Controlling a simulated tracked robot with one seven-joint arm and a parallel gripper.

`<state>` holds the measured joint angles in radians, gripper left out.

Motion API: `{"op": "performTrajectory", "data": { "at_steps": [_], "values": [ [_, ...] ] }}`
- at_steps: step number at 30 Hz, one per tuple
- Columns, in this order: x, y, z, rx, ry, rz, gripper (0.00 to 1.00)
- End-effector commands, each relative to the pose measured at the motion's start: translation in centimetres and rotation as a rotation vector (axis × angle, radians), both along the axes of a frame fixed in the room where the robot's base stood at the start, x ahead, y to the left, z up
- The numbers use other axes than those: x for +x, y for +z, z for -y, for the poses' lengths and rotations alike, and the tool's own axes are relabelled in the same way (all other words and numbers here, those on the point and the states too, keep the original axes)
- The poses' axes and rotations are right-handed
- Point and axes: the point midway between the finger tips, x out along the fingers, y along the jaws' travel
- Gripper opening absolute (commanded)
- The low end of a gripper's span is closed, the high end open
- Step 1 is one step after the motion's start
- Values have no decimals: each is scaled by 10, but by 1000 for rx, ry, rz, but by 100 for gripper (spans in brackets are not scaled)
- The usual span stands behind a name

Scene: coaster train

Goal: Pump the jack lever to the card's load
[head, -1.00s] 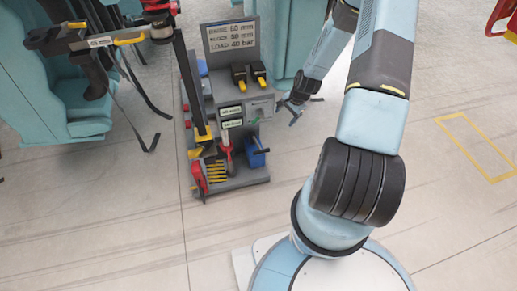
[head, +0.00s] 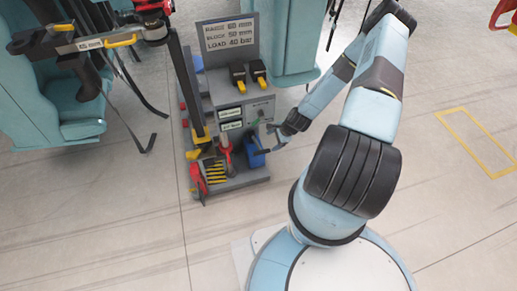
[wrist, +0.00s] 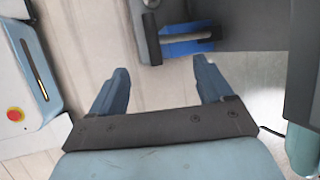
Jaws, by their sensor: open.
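The card (head: 229,35) stands at the back of the grey cart and its last line reads LOAD 40 bar. A blue block with a dark bar, which looks like the jack pump (head: 255,156) and its lever (head: 265,150), sits at the cart's right front. In the wrist view the grey lever bar (wrist: 186,37) lies over the blue block (wrist: 190,48), with a dark upright end piece (wrist: 151,40). My gripper (head: 276,139) is open and empty beside the lever. In the wrist view its fingertips (wrist: 160,65) are spread, short of the bar and apart from it.
The cart (head: 240,183) carries two black-and-yellow items (head: 247,76), label plates (head: 231,119), a red tool (head: 226,158) and yellow pieces (head: 215,172). A dark post stands on its left. Teal seats (head: 80,110) are at the left.

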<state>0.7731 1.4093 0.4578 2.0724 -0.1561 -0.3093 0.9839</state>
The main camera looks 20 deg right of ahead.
Motion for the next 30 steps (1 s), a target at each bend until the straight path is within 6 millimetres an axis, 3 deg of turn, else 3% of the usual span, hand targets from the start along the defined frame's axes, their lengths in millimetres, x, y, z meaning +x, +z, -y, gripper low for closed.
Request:
{"op": "performTrajectory", "data": {
  "at_steps": [21, 30],
  "values": [
    [33, -99, -54, 0, 21, 0, 80],
    [38, -116, -61, 0, 20, -1, 80]
  ]
}}
